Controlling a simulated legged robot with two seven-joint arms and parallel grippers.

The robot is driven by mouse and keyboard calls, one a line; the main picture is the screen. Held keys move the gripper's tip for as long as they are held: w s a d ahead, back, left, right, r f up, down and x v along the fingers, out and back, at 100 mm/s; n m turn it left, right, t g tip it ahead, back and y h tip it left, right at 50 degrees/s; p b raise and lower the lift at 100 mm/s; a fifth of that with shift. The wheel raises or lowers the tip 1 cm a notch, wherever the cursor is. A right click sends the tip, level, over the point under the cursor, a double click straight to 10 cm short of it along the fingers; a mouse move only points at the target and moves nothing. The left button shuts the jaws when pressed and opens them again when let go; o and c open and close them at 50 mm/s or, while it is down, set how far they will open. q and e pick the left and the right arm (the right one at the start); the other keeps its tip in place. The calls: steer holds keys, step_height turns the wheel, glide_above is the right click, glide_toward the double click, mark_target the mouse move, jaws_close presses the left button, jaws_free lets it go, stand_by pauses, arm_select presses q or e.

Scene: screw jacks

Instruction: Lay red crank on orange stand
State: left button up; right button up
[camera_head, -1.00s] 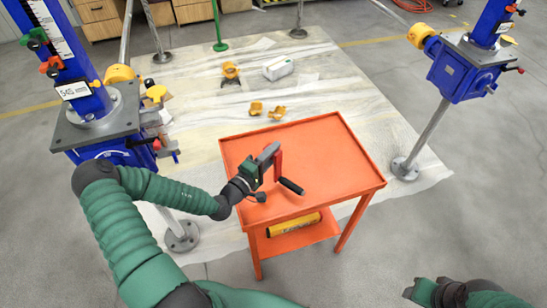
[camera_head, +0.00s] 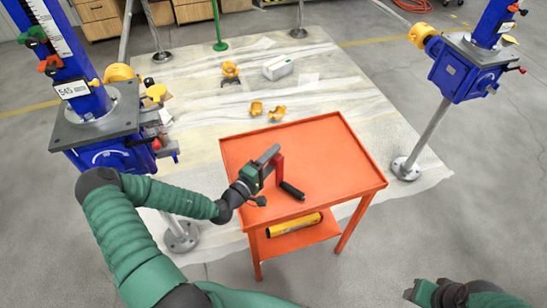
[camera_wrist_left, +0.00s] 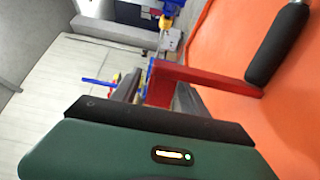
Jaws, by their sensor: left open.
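The red crank (camera_head: 279,168), with its black handle, is at the orange stand's (camera_head: 335,155) top, left of its middle. The handle appears to rest on the surface. My left gripper (camera_head: 270,158) is open, with its fingers on either side of the crank's red end. In the left wrist view the red crank (camera_wrist_left: 205,80) reaches between the fingers (camera_wrist_left: 155,95), and its black grip lies against the orange surface (camera_wrist_left: 225,45). Whether the fingers touch the crank cannot be told. My right arm's dark end (camera_head: 425,291) shows at the bottom right, its jaw state unclear.
A blue screw jack (camera_head: 95,110) stands left, close to my left arm, and another (camera_head: 465,65) stands right. A yellow cylinder (camera_head: 293,225) lies on the stand's lower shelf. The stand's right side is clear.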

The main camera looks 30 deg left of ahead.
arm_select(q)
steer(key=s, duration=1.2)
steer(key=s+d+m+g+h, duration=0.3)
steer(key=d+m+g+h, duration=0.3)
steer(key=d+h, duration=0.45)
steer(key=s+d+f+m+g+y, duration=0.2)
steer(key=s+d+m+g, duration=0.15)
steer(key=s+g, duration=0.3)
steer(key=s+d+f+m+g+y, duration=0.2)
steer(key=s+d+m+g+y, duration=0.1)
steer(key=s+m+g, duration=0.3)
steer(key=w+a+r+m+t+y, duration=0.1)
steer(key=w+a+r+t+y, duration=0.2)
steer(key=w+r+y, duration=0.4)
steer(key=shift+w+a+r, duration=0.2)
steer(key=shift+w+a, duration=0.05)
steer(key=shift+a, duration=0.4)
steer(key=shift+a, duration=0.2)
